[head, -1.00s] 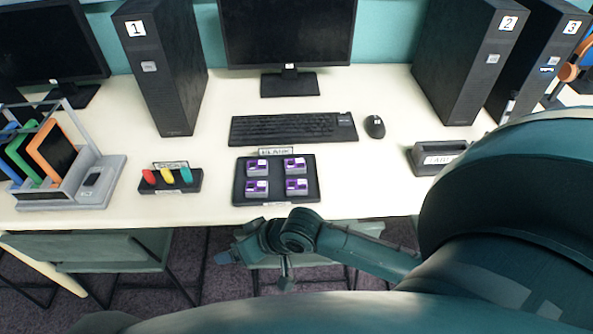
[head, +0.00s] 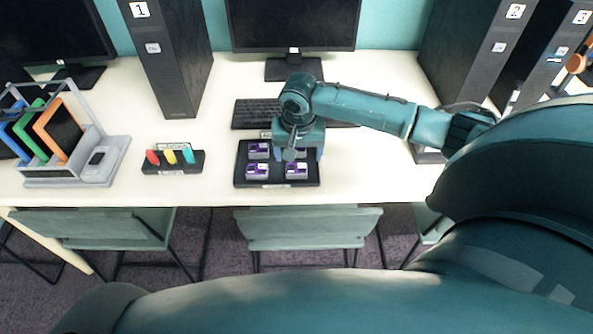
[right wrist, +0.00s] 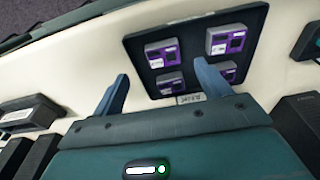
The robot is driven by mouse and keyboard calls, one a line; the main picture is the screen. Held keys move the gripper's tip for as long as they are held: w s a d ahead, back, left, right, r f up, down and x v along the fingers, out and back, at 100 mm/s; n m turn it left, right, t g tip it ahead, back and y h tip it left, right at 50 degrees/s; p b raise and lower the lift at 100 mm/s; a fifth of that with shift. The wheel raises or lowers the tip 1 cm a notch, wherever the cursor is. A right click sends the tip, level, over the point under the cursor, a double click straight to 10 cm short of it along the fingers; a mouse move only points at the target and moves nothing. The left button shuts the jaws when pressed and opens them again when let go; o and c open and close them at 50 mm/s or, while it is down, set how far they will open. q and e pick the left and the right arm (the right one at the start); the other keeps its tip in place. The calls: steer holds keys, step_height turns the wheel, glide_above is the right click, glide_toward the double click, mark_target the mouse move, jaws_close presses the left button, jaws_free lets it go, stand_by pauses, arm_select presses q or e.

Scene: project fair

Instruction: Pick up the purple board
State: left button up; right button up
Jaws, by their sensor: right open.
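Several purple boards sit on grey blocks in a black tray (head: 276,181) on the table; two in the front row are a front-left board (head: 257,170) and a front-right board (head: 296,170). A back-left board (head: 258,150) shows beside my arm. My right gripper (head: 300,152) is over the tray's back-right part and hides the board there. My left gripper is not in view.
A stand with coloured tablets (head: 58,142) and a small holder with red, yellow and teal items (head: 174,160) are to the left. A keyboard (head: 252,113) and monitor (head: 293,25) are behind. Computer towers (head: 165,60) stand at the back. Chairs (head: 305,228) are in front.

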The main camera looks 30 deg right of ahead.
mark_target(297, 168)
steer(key=shift+w+d+f+b, duration=0.1)
steer(key=shift+w+f, duration=0.2)
steer(key=shift+f, duration=0.85)
steer(key=shift+w+d+f+b, duration=0.1)
steer(key=shift+w+f, duration=0.15)
steer(key=shift+f, duration=0.9)
steer(key=shift+w+d+f+b, duration=0.1)
steer(key=shift+w+f, duration=0.2)
steer(key=shift+f, duration=0.85)
steer(key=shift+c, duration=0.4)
steer(key=c, duration=1)
